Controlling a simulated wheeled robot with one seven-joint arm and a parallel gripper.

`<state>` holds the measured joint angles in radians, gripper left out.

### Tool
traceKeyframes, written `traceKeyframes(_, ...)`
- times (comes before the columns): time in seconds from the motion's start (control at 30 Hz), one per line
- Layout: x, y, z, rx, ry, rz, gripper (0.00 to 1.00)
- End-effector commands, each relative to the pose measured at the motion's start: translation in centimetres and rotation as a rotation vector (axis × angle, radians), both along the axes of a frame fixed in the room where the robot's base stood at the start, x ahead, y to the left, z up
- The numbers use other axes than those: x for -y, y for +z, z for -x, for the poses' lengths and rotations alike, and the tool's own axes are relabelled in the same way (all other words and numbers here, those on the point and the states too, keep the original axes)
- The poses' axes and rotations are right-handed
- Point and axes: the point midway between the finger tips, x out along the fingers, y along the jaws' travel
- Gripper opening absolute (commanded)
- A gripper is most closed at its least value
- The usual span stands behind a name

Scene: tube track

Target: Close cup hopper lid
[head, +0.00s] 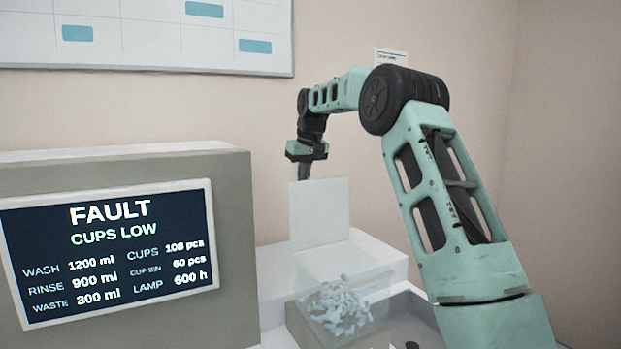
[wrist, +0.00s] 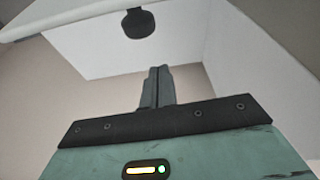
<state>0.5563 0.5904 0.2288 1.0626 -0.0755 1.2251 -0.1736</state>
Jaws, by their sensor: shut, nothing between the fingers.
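The hopper lid (head: 320,213) is a pale, flat panel standing upright at the back of the cup hopper (head: 368,290). The hopper has clear walls and holds a heap of small pale-blue cups (head: 338,306). The lid is open. My gripper (head: 304,174) points down at the lid's top left edge, its fingertips partly hidden there. I cannot tell whether they touch the lid. In the wrist view my gripper's fingers (wrist: 158,75) are together and empty.
A grey machine with a screen (head: 110,245) reading "FAULT, CUPS LOW" stands at the left. A white ledge (head: 385,262) runs behind the hopper, and a wall (head: 250,110) rises behind. A dark round object (wrist: 138,23) shows at the top of the wrist view.

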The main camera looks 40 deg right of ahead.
Motion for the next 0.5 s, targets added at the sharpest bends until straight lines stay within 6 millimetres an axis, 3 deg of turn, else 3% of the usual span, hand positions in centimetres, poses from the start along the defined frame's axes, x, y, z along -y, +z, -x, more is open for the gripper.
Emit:
traceKeyframes(0.3,-0.6,0.1,3.2,-0.001,-0.001,0.0,0.0)
traceKeyframes(0.5,-0.8,0.1,3.9,0.0,0.0,0.0,0.0)
